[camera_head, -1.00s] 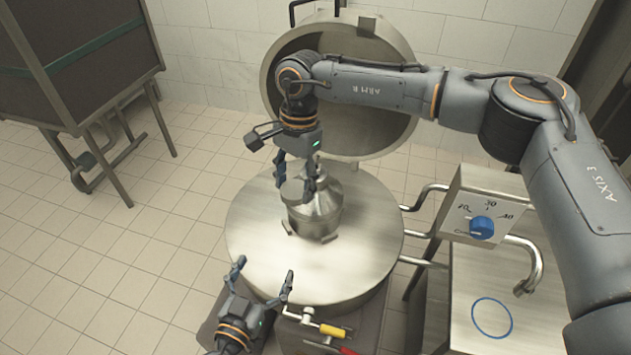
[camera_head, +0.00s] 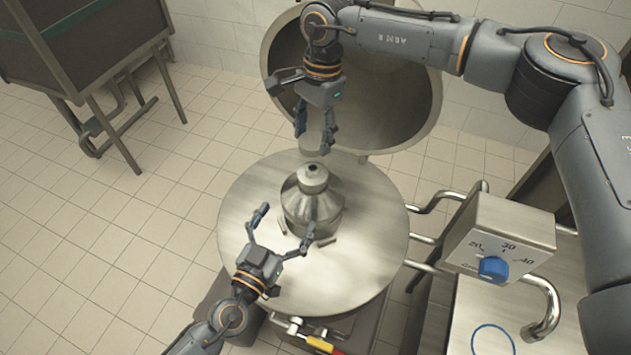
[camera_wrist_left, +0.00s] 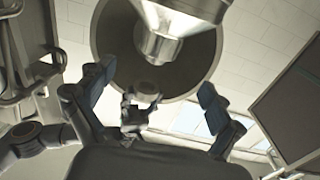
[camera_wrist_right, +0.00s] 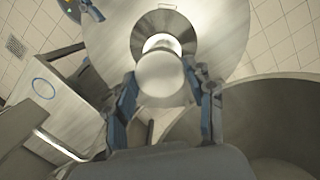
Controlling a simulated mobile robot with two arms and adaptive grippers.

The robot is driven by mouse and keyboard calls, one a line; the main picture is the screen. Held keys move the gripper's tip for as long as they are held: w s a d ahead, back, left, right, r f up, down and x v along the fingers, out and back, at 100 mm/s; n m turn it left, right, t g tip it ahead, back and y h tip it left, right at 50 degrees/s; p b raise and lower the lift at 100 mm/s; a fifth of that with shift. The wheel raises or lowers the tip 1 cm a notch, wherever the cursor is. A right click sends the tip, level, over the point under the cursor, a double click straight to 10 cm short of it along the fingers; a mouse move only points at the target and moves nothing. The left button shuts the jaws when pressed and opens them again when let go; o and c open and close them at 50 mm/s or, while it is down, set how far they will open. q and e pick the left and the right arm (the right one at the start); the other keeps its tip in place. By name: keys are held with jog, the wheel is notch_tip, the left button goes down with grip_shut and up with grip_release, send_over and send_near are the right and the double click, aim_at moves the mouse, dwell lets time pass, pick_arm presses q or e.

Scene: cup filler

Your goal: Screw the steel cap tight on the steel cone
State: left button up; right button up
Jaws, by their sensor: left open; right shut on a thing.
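The steel cone (camera_head: 308,207) stands upright on the round steel lid. Its narrow top is bare, with a small dark opening. My right gripper (camera_head: 315,140) is shut on the steel cap (camera_head: 314,129), raised above and behind the cone. In the right wrist view the cap (camera_wrist_right: 160,76) is a pale disc between the fingers, partly covering the cone (camera_wrist_right: 163,22). My left gripper (camera_head: 284,226) is open and empty, low in front of the cone. In the left wrist view the cone (camera_wrist_left: 163,45) is at the top, with the held cap (camera_wrist_left: 148,88) beyond it.
The round lid (camera_head: 370,250) has bare room around the cone. A large open steel vessel (camera_head: 405,110) stands behind. At right are bent pipes, a dial box (camera_head: 505,232) with a blue knob, and a steel counter.

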jog(key=shift+s+a+r, duration=0.15)
jog(key=shift+s+a, duration=0.05)
jog(key=shift+s, duration=0.1)
pick_arm(q)
jog(key=x, duration=1.2)
pick_arm(e)
jog(key=shift+w+d, duration=0.15)
jog(key=shift+w, duration=0.15)
pick_arm(q)
jog(key=c, duration=1.8)
pick_arm(e)
send_over(312, 168)
jog(key=shift+w+d+f, duration=0.1)
jog(key=shift+f, duration=1.25)
jog(key=shift+w+d+f, duration=0.1)
jog(key=shift+f, duration=1.2)
jog(key=shift+f, duration=0.1)
jog(key=shift+f, duration=0.75)
jog(key=shift+f, duration=0.6)
